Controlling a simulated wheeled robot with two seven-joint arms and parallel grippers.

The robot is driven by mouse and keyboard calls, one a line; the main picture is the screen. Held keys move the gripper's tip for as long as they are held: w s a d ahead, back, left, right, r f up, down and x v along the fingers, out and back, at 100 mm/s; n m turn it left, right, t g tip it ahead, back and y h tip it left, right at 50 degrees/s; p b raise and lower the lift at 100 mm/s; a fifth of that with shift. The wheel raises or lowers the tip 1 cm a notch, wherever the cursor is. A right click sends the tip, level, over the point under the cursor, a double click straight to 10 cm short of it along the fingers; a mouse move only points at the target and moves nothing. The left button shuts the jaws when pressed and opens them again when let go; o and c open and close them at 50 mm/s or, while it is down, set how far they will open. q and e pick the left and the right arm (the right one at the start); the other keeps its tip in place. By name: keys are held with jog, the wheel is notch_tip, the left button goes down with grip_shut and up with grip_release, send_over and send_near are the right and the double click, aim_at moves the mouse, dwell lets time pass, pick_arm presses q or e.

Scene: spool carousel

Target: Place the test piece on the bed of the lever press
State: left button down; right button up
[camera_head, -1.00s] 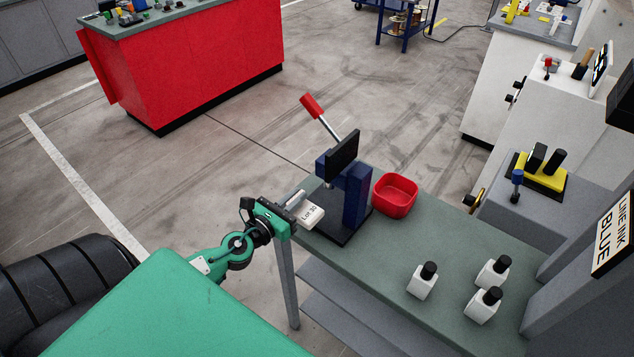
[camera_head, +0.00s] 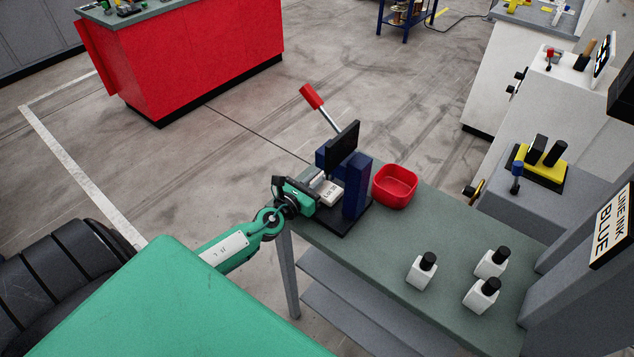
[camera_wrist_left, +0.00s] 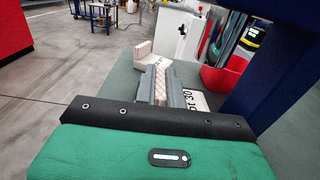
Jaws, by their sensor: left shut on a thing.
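The lever press (camera_head: 356,188) is dark blue, with a red-tipped lever raised to the left, a dark panel and a flat dark base. It stands at the table's far left. My left gripper (camera_head: 317,182) is shut on the test piece (camera_head: 331,193), a pale piece lettered "Lot 30". It holds the piece inside the press, left of the blue column and over the base. In the left wrist view, the fingers (camera_wrist_left: 161,84) pinch the pale piece (camera_wrist_left: 195,99), and the blue column (camera_wrist_left: 268,70) is close on the right. I cannot tell whether the piece touches the bed. My right gripper is not in view.
A red bowl (camera_head: 395,186) stands just right of the press. Several white bottles with black caps (camera_head: 421,271) stand at the front right of the green-topped table (camera_head: 375,249). A grey unit with a "LINE INK BLUE" sign (camera_head: 606,224) borders the right.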

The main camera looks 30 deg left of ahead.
pick_arm(q)
jog(key=shift+f, duration=0.25)
jog(key=c, duration=1.5)
grip_release()
jog(key=shift+r, duration=0.1)
jog(key=shift+r, duration=0.25)
jog(key=s+b, duration=0.1)
jog(key=s, duration=0.2)
jog(key=s+b, duration=0.1)
jog(key=s, duration=0.3)
jog(key=s+b, duration=0.1)
jog(key=s, duration=0.2)
jog(key=shift+s+a+f, duration=0.2)
jog(key=shift+a+f, duration=0.05)
jog(key=shift+a, duration=0.15)
jog(key=shift+s+a+r+b, duration=0.15)
jog(key=shift+s+b, duration=0.25)
jog(key=shift+s, duration=0.4)
